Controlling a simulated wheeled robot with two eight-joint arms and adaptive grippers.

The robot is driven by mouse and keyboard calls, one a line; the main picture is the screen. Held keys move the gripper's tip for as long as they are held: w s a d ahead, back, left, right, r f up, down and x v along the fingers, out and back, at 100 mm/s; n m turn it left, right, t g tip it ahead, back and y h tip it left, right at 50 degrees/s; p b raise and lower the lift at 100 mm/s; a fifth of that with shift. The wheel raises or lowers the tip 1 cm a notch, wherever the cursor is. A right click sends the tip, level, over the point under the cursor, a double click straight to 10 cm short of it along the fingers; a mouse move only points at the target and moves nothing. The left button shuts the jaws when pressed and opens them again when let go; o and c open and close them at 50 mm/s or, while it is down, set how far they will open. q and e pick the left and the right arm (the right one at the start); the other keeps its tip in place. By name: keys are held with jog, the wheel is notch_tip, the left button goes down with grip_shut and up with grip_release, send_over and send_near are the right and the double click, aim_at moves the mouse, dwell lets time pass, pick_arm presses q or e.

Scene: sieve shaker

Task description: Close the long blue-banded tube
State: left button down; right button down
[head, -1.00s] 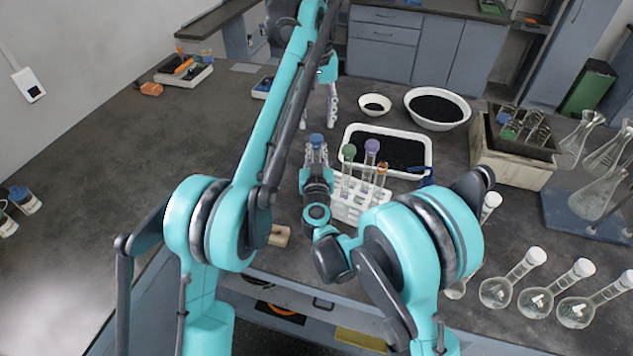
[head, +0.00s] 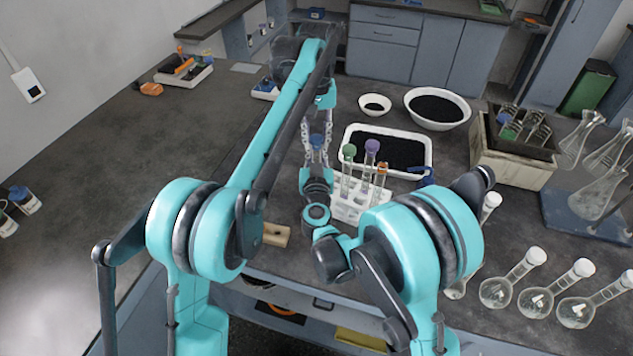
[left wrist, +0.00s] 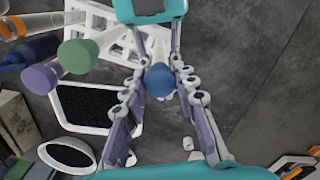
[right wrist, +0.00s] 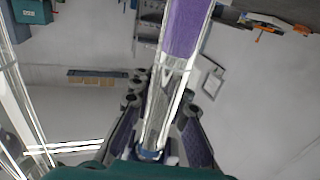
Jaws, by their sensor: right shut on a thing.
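My right gripper (right wrist: 160,110) is shut on a glass tube (right wrist: 162,100), which shows between its fingers with a violet-blue part at the top of the right wrist view. A blue stopper (left wrist: 159,80) shows above my right gripper in the head view (head: 316,141). My left gripper (head: 317,140) is open, with one finger on each side of the stopper. It also shows in the left wrist view (left wrist: 160,92). Whether its pads touch the stopper is unclear. The joint of stopper and tube is hidden.
A white rack (head: 347,208) with green-, violet- and orange-topped tubes stands close on the right. A white tray of black grains (head: 432,160) lies behind it. Several round flasks (head: 497,292) stand at the right. The table's left half (head: 170,130) is mostly clear.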

dwell(0.3)
pick_arm(q)
jog(key=c, duration=1.1)
grip_release()
jog(key=shift+r, duration=0.1)
jog(key=shift+r, duration=3.65)
pick_arm(e)
jog(key=c, duration=1.4)
grip_release()
